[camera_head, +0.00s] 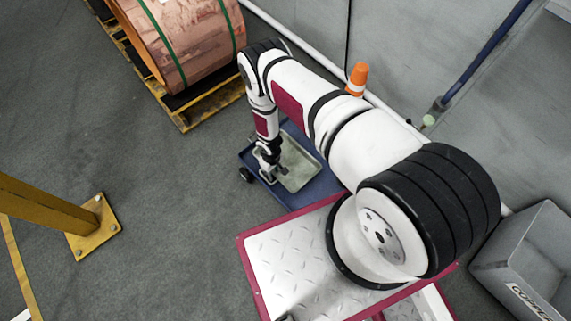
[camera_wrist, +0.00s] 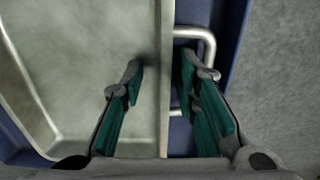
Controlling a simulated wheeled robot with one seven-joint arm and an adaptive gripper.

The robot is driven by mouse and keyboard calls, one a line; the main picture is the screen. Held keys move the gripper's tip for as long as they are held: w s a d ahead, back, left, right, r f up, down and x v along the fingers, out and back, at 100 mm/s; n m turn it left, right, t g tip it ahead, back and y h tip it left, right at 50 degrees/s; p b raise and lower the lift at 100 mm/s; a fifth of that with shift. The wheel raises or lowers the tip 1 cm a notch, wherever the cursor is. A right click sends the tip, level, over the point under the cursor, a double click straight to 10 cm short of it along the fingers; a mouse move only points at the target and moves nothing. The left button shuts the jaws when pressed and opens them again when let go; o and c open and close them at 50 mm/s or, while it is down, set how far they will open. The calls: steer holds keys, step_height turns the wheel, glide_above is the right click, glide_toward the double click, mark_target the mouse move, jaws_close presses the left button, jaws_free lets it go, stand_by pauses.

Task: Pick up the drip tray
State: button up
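The drip tray is a shallow grey-green metal tray (camera_head: 298,166) on a blue platform (camera_head: 318,188) in the head view. In the wrist view the tray (camera_wrist: 85,60) fills the left side, with its rim running down the middle. A bent metal handle (camera_wrist: 208,42) shows at its right side. My gripper (camera_head: 268,174) is at the tray's left edge in the head view. In the wrist view my gripper (camera_wrist: 160,72) is open, with one finger over the tray's inside and the other past the rim, by the handle. I cannot tell whether either finger touches.
A copper foil coil (camera_head: 185,40) sits on a wooden pallet (camera_head: 205,108) behind. An orange cone (camera_head: 357,79) stands by the wall. A yellow post (camera_head: 50,210) is at left, a grey bin (camera_head: 530,262) at right.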

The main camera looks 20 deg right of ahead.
steer(key=shift+f, duration=0.15)
steer(key=shift+c, duration=0.3)
jaws_close()
